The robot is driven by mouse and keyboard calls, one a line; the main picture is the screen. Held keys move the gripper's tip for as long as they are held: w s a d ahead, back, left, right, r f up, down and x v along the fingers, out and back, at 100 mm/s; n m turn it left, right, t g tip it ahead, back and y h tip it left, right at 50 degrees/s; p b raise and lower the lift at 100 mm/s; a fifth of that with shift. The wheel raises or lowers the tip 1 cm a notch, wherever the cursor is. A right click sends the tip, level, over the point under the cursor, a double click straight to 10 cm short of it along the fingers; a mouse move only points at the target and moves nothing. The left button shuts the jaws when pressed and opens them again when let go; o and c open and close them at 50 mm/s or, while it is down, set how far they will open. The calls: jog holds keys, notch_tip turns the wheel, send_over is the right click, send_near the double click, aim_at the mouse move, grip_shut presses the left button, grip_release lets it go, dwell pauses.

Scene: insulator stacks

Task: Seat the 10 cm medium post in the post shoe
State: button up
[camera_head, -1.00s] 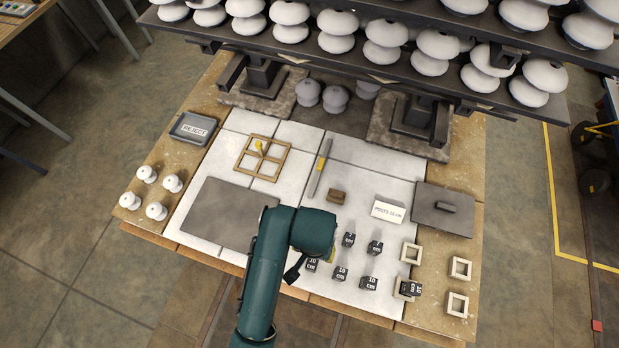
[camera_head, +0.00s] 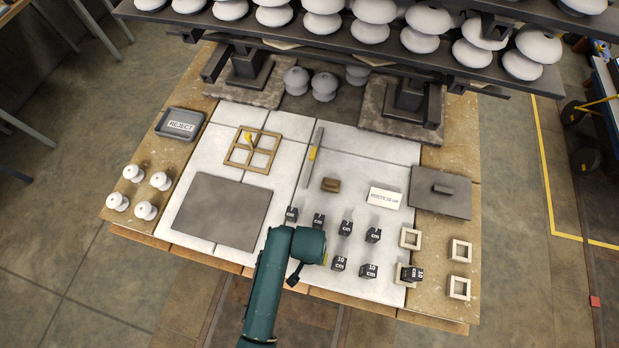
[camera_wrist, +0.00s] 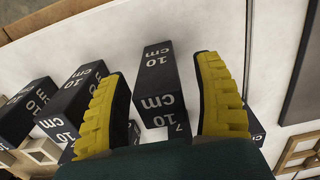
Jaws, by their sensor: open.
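A black post marked 10 cm (camera_wrist: 158,85) stands between my gripper's (camera_wrist: 160,70) two yellow fingers in the wrist view. The fingers are open, with a gap on each side of the post. My arm hides this post and my gripper in the head view. Two more 10 cm posts (camera_head: 339,263) (camera_head: 369,271) stand to its right in the front row. Another 10 cm post (camera_head: 413,273) is at a pale square wooden frame (camera_head: 401,280); I cannot tell whether it sits inside. Three other empty frames (camera_head: 410,238) (camera_head: 460,250) (camera_head: 459,287) lie nearby. I cannot tell which is the post shoe.
A back row of shorter black posts (camera_head: 346,228) stands close behind, at least one marked 7. Behind are a brown block (camera_head: 330,185), a posts sign (camera_head: 385,197) and a dark plate (camera_head: 425,203). A grey mat (camera_head: 222,211) lies clear at left. Insulator shelves (camera_head: 380,50) overhang the back.

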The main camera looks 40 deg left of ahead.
jog(key=shift+w+f, duration=0.1)
jog(key=shift+f, duration=0.2)
grip_shut()
